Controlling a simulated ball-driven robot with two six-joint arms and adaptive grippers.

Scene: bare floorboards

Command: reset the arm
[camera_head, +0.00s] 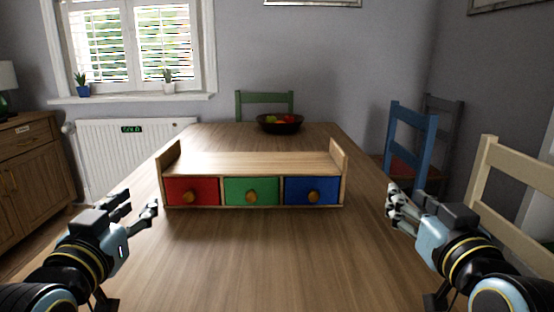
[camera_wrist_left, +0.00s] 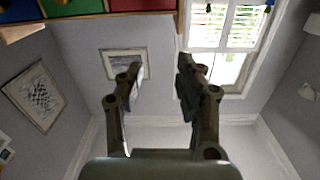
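My left gripper (camera_head: 138,207) is at the lower left in the head view, over the table's left side. Its two fingers are spread apart with nothing between them, and the left wrist view shows the same open gap (camera_wrist_left: 158,85). My right gripper (camera_head: 392,205) is at the lower right, by the table's right edge. Its fingers overlap from this angle, so I cannot tell if it is open or shut. I see no object in it. Both grippers are apart from the drawer box.
A wooden drawer box (camera_head: 252,163) with red, green and blue drawers, all shut, stands mid-table (camera_head: 270,250). A fruit bowl (camera_head: 281,124) is at the far end. Blue (camera_head: 410,142) and cream (camera_head: 505,190) chairs stand right. The tabletop's front is clear between the grippers.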

